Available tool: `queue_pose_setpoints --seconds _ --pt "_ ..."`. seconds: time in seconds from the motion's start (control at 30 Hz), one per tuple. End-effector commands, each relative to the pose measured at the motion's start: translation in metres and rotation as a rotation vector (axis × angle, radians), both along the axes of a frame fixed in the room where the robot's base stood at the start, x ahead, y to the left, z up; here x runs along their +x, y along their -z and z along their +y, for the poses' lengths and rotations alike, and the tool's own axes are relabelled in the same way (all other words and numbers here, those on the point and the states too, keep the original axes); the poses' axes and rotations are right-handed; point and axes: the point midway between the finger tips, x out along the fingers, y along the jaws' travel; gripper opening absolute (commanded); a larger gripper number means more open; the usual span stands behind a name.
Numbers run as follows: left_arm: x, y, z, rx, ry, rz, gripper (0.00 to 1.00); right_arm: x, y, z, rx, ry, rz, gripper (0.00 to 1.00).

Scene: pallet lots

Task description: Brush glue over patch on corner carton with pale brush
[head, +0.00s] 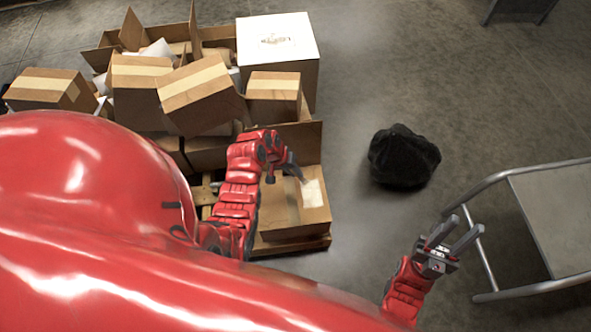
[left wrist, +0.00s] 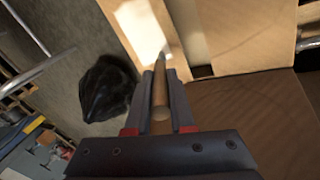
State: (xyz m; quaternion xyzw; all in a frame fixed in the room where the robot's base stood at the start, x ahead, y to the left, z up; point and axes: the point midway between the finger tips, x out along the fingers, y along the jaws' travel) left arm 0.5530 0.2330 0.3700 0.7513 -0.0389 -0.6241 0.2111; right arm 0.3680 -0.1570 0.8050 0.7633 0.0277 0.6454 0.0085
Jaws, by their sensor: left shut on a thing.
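The corner carton (head: 285,215) is a brown box at the near right corner of the pallet (head: 290,246). A whitish patch (head: 312,193) lies on its top near the right edge; the patch also shows in the left wrist view (left wrist: 142,30). My left gripper (head: 294,171) is just above and left of the patch. It is shut on the brush, whose tan handle (left wrist: 160,98) shows between the fingers in the left wrist view. The brush points toward the patch; I cannot tell whether it touches. My right gripper (head: 455,236) is open and empty, off to the right.
More brown cartons (head: 200,92) lie piled and tilted on the pallet, with a large white box (head: 278,52) behind. A black bag-like heap (head: 404,157) is on the floor to the right. A metal-framed cart (head: 550,220) stands at far right. Bare floor lies between.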

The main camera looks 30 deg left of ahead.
Motion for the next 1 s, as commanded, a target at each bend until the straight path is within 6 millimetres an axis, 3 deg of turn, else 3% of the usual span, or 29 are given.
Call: queue_pose_setpoints --seconds 0.43,1.0 --pt "0.004 -0.001 0.002 -0.001 0.0 0.0 0.0 0.0 0.001 0.0 0.0 0.0 0.0 0.35" --pt "-0.017 0.001 -0.011 -0.001 0.001 0.002 0.0 0.0 -0.012 0.0 0.0 0.0 0.0 0.35"
